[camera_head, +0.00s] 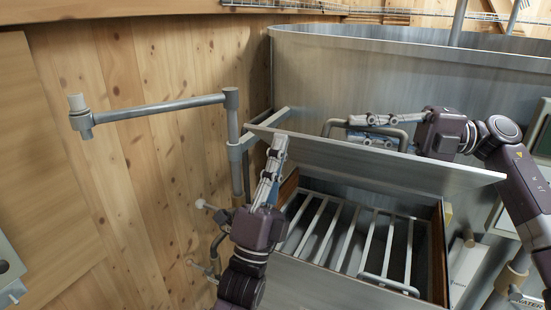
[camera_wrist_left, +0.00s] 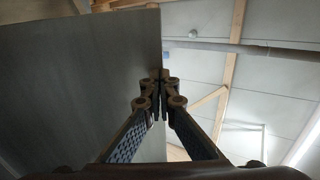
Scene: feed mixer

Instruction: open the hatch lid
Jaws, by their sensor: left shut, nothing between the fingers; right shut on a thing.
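The hatch lid (camera_head: 350,156) is a flat grey metal plate, raised and tilted above an open hatch with a barred grate (camera_head: 345,235) inside. A bent tube handle (camera_head: 334,124) is on the lid's upper side. My right gripper (camera_head: 358,121) lies over the lid and is shut on this handle; its fingers hide part of the grip. My left gripper (camera_head: 279,142) is shut and empty, its tips up at the lid's left part. In the left wrist view, the shut fingertips (camera_wrist_left: 160,77) are by the edge of the lid's grey face (camera_wrist_left: 85,80); contact is unclear.
A large metal tank (camera_head: 400,65) stands behind the lid. At left, a pipe arm (camera_head: 160,108) sticks out from an upright post by the wooden wall (camera_head: 165,170). Small valves (camera_head: 203,204) are beside my left arm. A control box (camera_head: 543,135) is at far right.

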